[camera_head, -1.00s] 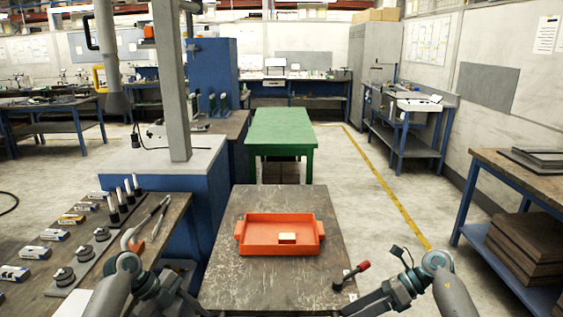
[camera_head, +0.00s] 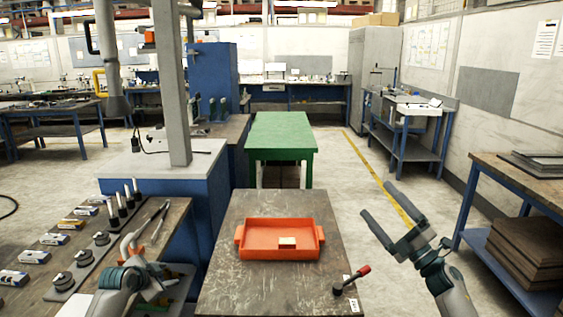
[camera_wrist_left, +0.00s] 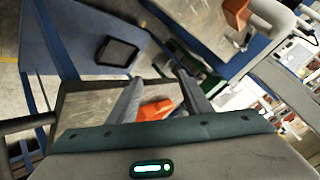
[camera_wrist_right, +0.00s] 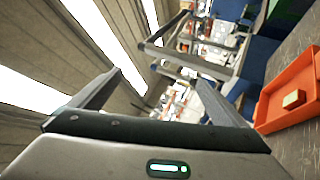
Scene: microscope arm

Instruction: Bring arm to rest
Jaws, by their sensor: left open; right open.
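My right gripper (camera_head: 377,199) is raised to the right of the wooden table in the head view, its fingers spread and empty. The right wrist view shows the same spread fingers (camera_wrist_right: 158,77). My left gripper is low over the left bench in the head view, its fingers hard to make out there. In the left wrist view its fingers (camera_wrist_left: 160,78) are apart, with an orange thing (camera_wrist_left: 155,109) seen beyond them; I cannot tell what it is. No microscope arm can be singled out with certainty.
An orange tray (camera_head: 245,240) holding a pale block (camera_head: 287,243) sits on the wooden table (camera_head: 245,290). The left bench (camera_head: 180,225) carries several small parts. Floor right of the table is clear.

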